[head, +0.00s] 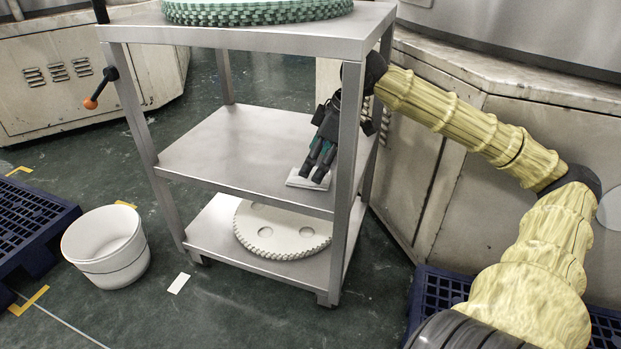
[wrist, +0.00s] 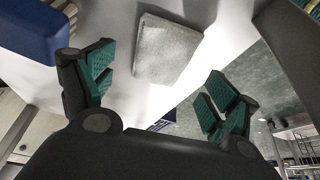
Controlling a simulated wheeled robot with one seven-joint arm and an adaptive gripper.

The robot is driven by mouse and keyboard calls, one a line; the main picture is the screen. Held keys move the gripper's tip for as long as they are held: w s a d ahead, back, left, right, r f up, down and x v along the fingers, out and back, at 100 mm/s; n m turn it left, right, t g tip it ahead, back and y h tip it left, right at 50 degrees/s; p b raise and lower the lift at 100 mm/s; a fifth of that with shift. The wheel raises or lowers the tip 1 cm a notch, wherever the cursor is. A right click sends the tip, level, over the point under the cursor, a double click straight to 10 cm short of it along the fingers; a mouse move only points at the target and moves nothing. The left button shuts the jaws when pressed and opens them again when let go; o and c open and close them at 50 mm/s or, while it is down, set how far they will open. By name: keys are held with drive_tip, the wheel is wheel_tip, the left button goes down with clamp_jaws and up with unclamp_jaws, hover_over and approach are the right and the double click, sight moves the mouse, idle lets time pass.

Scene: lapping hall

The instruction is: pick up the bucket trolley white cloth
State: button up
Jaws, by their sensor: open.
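The white cloth (head: 299,181) is a flat folded pad on the middle shelf of the metal trolley (head: 228,150), near its front right corner. In the wrist view the cloth (wrist: 170,48) is a pale rectangle beyond the fingers, roughly between them and somewhat nearer the left one. My gripper (head: 316,170) points down at the cloth beside the trolley's right front post and hides part of it. In the wrist view my gripper (wrist: 163,80) has its green-padded fingers spread apart with nothing between them. I cannot tell whether the fingertips touch the cloth.
The trolley's right front post (head: 347,150) stands close to my gripper. A green ring-shaped plate (head: 255,12) is on the top shelf and a pale toothed disc (head: 283,232) on the bottom one. A white bucket (head: 106,247) stands on the floor. The middle shelf's left side is clear.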

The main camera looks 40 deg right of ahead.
sight(310, 176)
drive_tip(key=shift+w+a, duration=0.2)
drive_tip(key=shift+w, duration=0.1)
drive_tip(key=b+x, duration=0.3)
drive_tip(key=shift+f, duration=0.2)
idle(0.9)
drive_tip(key=c, duration=1.1)
